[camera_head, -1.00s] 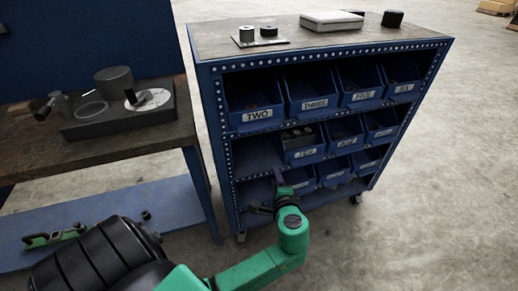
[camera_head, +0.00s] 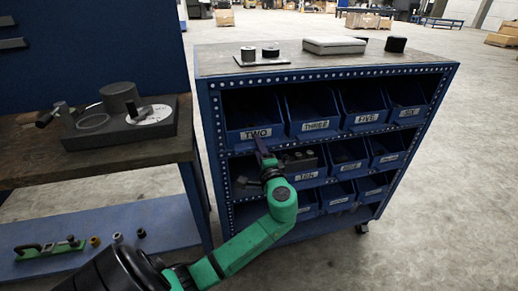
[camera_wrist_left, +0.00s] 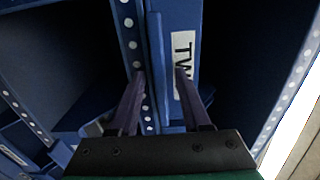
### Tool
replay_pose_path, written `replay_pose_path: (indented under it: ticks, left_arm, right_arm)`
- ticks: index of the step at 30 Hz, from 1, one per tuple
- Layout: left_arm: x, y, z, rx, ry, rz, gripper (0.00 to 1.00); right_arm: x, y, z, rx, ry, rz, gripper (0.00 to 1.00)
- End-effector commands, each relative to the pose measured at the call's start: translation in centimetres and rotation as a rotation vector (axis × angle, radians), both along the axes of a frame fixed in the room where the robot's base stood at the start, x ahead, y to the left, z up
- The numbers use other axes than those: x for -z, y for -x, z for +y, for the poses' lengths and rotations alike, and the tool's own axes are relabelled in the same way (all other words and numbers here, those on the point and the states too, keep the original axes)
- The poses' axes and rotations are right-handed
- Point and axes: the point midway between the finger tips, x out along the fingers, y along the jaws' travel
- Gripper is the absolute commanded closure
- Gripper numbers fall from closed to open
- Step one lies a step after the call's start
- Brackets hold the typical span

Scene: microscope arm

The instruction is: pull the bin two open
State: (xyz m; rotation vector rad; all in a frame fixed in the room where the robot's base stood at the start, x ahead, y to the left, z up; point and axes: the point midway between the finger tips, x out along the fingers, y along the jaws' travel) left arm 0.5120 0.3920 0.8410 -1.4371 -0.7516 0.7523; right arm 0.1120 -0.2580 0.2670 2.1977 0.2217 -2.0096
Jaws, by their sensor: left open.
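Bin two (camera_head: 252,118) is a blue open-top bin in the top row of the blue rack, at the far left, with a white TWO label. It sits back in its slot beside bin THREE. My left gripper (camera_head: 261,147) is open, its fingers just below the TWO label. In the left wrist view, the gripper (camera_wrist_left: 159,84) has its two fingers spread on either side of a blue edge of bin two (camera_wrist_left: 158,48), the right finger over the label's end. I cannot tell whether either finger touches the bin. My right gripper is out of view.
The rack (camera_head: 212,130) holds several other labelled bins, with a dotted shelf strip below the top row. Its top carries a grey box (camera_head: 334,45) and small black parts. A workbench (camera_head: 30,150) with a microscope base (camera_head: 120,125) stands at left. Floor at right is clear.

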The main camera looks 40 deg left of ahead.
Motion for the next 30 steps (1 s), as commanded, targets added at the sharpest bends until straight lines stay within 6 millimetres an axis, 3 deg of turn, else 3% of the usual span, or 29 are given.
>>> replay_pose_path:
  ticks: [5, 9, 30]
  left_arm:
    - [0.02, 0.0, 0.0, 0.0, 0.0, 0.0, 0.53]
    - [0.03, 0.01, -0.02, 0.0, 0.0, 0.0, 1.0]
    - [0.09, 0.03, -0.05, 0.0, 0.002, 0.001, 1.0]
  right_arm:
    - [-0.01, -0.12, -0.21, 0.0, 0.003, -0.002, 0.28]
    - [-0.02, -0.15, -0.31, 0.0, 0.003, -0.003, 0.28]
    - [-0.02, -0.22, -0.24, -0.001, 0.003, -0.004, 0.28]
